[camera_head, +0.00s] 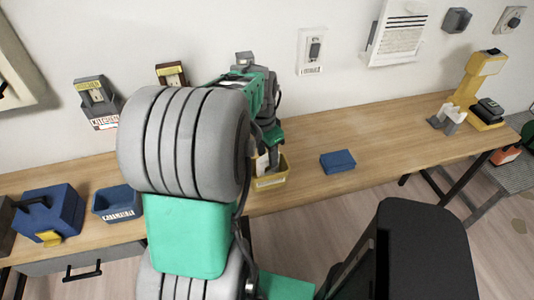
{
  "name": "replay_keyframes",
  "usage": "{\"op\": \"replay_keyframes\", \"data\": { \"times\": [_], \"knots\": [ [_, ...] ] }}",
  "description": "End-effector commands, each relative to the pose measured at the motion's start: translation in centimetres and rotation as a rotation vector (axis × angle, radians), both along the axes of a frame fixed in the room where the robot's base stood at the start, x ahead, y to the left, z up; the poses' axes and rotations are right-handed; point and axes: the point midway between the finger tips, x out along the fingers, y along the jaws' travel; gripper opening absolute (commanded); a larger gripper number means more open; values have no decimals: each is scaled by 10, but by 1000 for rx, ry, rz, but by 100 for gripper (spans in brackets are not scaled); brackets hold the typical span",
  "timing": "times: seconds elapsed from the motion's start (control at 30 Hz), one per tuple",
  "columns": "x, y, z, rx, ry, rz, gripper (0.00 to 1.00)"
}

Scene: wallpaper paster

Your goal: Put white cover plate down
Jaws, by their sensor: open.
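My gripper (269,152) points down at the small yellow bin (270,182) on the wooden table, near the wall. It is open, though its fingers are small and partly hidden by my arm. A whitish piece (262,164), which may be the white cover plate, shows at the bin's left side, close under the gripper. I cannot tell whether it rests in the bin or touches a finger. My large grey and green arm hides the area left of the bin.
A blue box (338,161) lies right of the bin on the table (385,133). A blue bin (118,204) and blue toolbox (52,212) stand at left. A yellow device (478,84) stands at far right. A white switch plate (312,50) is on the wall.

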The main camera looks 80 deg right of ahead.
Motion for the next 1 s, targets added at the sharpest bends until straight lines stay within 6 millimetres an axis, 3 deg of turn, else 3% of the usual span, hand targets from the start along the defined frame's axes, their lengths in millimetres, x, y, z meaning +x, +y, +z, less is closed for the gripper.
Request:
{"op": "replay_keyframes", "data": {
  "times": [0.27,0.7,0.9,1.0],
  "knots": [
    [1,0,10,-1,0,0,43],
    [6,7,110,-2,0,0,43],
    [8,9,123,0,0,4,43],
    [29,16,122,-6,1,86,43]
  ]
}}
